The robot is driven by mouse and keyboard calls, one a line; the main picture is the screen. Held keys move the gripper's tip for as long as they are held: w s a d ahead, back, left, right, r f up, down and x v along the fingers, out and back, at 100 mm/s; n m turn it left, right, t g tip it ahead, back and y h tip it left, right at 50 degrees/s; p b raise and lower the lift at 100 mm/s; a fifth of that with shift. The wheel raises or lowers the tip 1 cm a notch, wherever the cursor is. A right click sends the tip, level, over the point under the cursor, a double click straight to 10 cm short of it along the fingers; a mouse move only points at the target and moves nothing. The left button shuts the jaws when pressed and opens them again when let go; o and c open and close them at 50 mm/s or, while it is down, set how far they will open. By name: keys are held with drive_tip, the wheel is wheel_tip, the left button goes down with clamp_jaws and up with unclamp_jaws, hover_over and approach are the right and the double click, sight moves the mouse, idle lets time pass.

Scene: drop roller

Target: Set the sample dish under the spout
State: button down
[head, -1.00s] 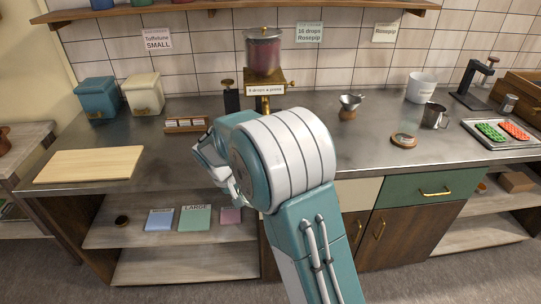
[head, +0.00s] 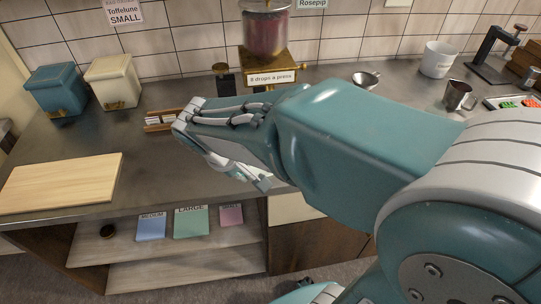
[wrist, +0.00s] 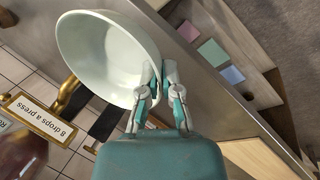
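In the wrist view the sample dish (wrist: 105,50) is a pale, round, deep bowl, seen tilted in that picture. My gripper (wrist: 157,75) is shut on its rim, one finger inside the wall and one outside. The dispenser (head: 267,35) has a red-filled jar on a brass base with a sign "8 drops a press". Its brass spout (wrist: 72,97) shows beside the dish in the wrist view; the dish appears apart from it.
A small wooden card rack (head: 160,120) and a dark brass-topped stamp (head: 222,80) stand left of the dispenser. A wooden board (head: 60,183) and two lidded canisters (head: 112,82) are further left.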

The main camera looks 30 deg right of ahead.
drive_tip(key=w+d+f, duration=0.8)
drive_tip(key=d+f, duration=0.1)
drive_tip(key=shift+w+d, duration=0.15)
drive_tip(key=shift+d, duration=0.05)
drive_tip(key=shift+w+d+f, duration=0.2)
drive_tip(key=shift+w+f, duration=0.1)
drive_tip(key=shift+f, duration=1.6)
drive_tip(key=c, duration=0.8)
unclamp_jaws()
